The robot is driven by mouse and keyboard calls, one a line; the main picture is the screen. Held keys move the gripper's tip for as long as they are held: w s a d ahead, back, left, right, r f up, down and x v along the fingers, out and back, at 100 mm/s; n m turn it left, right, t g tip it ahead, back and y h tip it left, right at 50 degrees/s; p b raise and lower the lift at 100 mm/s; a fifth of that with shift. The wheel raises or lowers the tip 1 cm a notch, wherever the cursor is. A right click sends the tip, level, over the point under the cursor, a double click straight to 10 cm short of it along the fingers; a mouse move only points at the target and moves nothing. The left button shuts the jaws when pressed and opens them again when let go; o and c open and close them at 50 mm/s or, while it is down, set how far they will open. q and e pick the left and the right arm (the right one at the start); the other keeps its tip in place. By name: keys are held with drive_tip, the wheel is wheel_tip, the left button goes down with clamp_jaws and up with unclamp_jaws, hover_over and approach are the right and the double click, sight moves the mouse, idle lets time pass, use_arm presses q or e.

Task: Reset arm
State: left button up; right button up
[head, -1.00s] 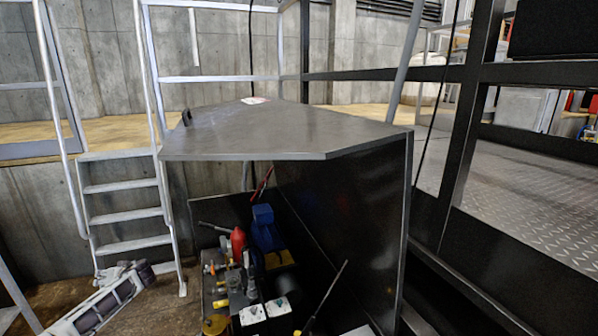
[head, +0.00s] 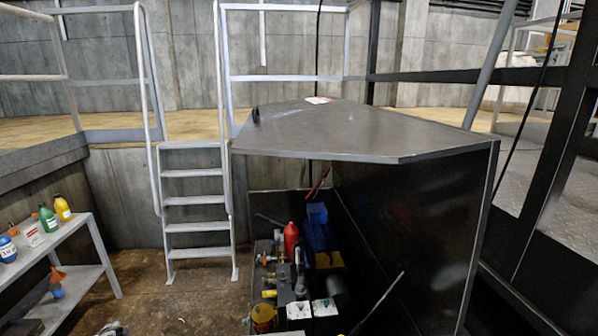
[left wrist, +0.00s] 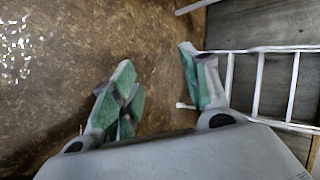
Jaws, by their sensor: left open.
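My left gripper (left wrist: 156,58) is open and empty in the left wrist view, its two green-padded fingers spread over the brown floor near a metal ladder. Only a small tip of my left gripper (head: 113,328) shows at the bottom edge of the head view. It is apart from the machine and the shelf. The rest of my left arm is out of the head view. My right gripper is in neither view.
A dark metal-topped compactor (head: 350,135) stands right of centre, with valves and pump parts (head: 290,270) below. A grey ladder (head: 194,205) stands left of it. A shelf (head: 90,280) with several bottles is at the left. Floor between shelf and machine looks clear.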

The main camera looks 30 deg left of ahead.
use_arm(q)
drive_tip(key=s+a+f+m, duration=0.1)
drive_tip(key=s+m, duration=0.1)
drive_tip(key=s, duration=0.4)
drive_tip(key=s+d+f+n+g+h, duration=0.1)
drive_tip(key=s+d+f+h, duration=0.15)
drive_tip(key=d+f, duration=0.9)
drive_tip(key=s+d+f+n+h, duration=0.15)
drive_tip(key=s+d+f, duration=0.25)
drive_tip(key=d+f, duration=0.75)
drive_tip(key=s+d+f+h, duration=0.1)
drive_tip(key=d+f+h, duration=0.1)
drive_tip(key=d, duration=1.3)
drive_tip(key=s+d+f+n+h, duration=0.1)
drive_tip(key=d+f, duration=0.2)
drive_tip(key=d, duration=1.2)
drive_tip(key=s+d+f+h, duration=0.1)
drive_tip(key=d+f+h, duration=0.1)
drive_tip(key=d, duration=1.3)
drive_tip(key=shift+d+f+h, duration=0.3)
drive_tip(key=shift+d+f, duration=0.05)
drive_tip(key=shift+f, duration=0.45)
